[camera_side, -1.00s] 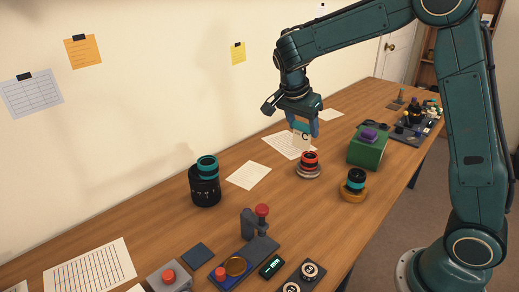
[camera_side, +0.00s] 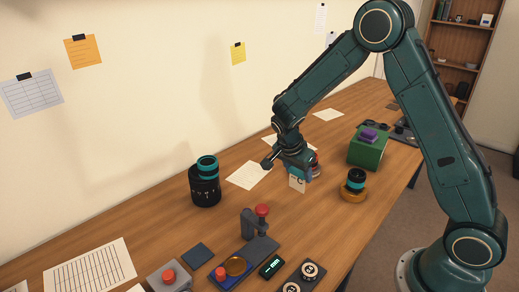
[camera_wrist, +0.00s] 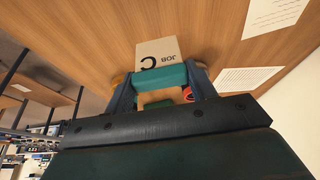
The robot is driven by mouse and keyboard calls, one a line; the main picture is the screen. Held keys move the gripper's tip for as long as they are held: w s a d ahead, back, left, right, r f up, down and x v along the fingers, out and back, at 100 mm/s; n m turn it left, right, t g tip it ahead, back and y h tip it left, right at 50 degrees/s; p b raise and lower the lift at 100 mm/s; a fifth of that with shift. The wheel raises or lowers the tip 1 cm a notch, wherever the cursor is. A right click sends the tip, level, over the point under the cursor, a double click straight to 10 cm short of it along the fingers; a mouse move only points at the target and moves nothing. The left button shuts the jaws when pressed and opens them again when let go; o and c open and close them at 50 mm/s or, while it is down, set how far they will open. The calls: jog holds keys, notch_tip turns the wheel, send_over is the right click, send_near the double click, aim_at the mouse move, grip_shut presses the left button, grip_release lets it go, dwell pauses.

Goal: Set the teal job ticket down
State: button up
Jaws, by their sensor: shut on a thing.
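The teal job ticket is a pale card with a teal band and the marks "JOB" and "C". In the side view the ticket (camera_side: 297,184) hangs upright below my gripper (camera_side: 298,174), low over the middle of the table. I cannot tell whether its lower edge touches the wood. In the wrist view the ticket (camera_wrist: 157,50) shows its printed face, and my gripper (camera_wrist: 162,85) is shut on its teal band. The gripper hides part of the band.
A red-ringed lens piece (camera_side: 316,166) stands close behind my gripper, partly hidden. A teal-and-black piece on an amber ring (camera_side: 354,183) is to the right, with a green box (camera_side: 368,148) behind it. A black lens barrel (camera_side: 205,186) stands left. The wood before the ticket is clear.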

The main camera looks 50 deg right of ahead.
aim_at(297, 183)
jog(key=shift+f, duration=2.45)
jog(key=shift+f, duration=0.1)
jog(key=o, duration=1)
jog(key=shift+c, duration=0.2)
jog(key=v, duration=1.2)
